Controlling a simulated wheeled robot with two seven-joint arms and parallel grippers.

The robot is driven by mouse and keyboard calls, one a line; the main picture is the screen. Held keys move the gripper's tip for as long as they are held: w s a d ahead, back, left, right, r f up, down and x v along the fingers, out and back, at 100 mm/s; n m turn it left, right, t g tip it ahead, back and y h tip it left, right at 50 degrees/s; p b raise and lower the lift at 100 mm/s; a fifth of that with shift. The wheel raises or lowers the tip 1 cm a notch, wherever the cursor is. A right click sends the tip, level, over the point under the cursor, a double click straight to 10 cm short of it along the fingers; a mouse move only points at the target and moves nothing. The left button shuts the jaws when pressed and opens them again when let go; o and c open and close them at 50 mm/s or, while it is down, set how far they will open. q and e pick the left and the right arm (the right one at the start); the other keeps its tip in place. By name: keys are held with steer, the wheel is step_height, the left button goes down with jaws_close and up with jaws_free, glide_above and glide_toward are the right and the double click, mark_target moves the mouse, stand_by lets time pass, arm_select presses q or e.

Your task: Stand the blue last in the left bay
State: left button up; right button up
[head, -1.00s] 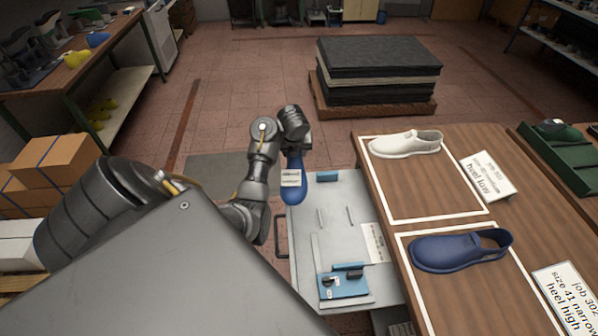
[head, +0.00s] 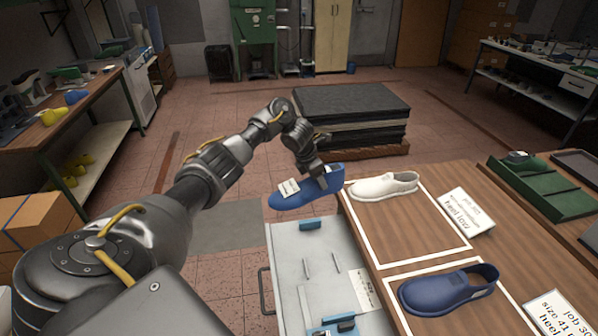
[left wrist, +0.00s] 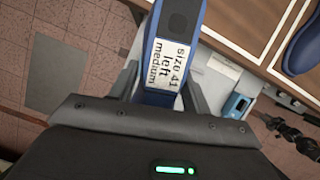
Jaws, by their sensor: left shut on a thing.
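The blue last (head: 305,196) carries a white label and hangs in the air, toe to the left, just left of the wooden table's far corner. In the left wrist view the last (left wrist: 181,18) has a label reading "size 41 left medium". My left gripper (head: 319,178) is shut on its upper part; in the left wrist view one finger is on each side of it. Two white-outlined bays lie on the table: the far bay (head: 437,222) holds a white shoe (head: 384,187), the near bay (head: 387,290) a dark blue shoe (head: 450,290).
A green tray (head: 545,185) is at right. A dark stack (head: 350,112) stands behind.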

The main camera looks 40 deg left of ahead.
arm_select(q)
steer(key=s+d+m+g+h, duration=0.1)
steer(key=s+d+m+g, duration=0.1)
steer(key=s+d+m, duration=0.45)
steer(key=s+d+m+g+h, duration=0.1)
steer(key=s+d+m, duration=0.15)
steer(key=d, duration=0.65)
steer(key=s+d+m+g+h, duration=0.1)
steer(key=s+d+m+g, duration=0.1)
steer(key=s+d+m, duration=0.35)
steer(key=s+f+m+g+y+b, duration=0.1)
steer(key=s+f+m+b, duration=0.5)
steer(key=f, duration=0.8)
steer(key=s+b, duration=0.3)
steer(key=s, duration=0.1)
steer(key=shift+d+g+y, duration=0.3)
steer(key=shift+g, duration=0.1)
steer(key=shift+s, duration=0.2)
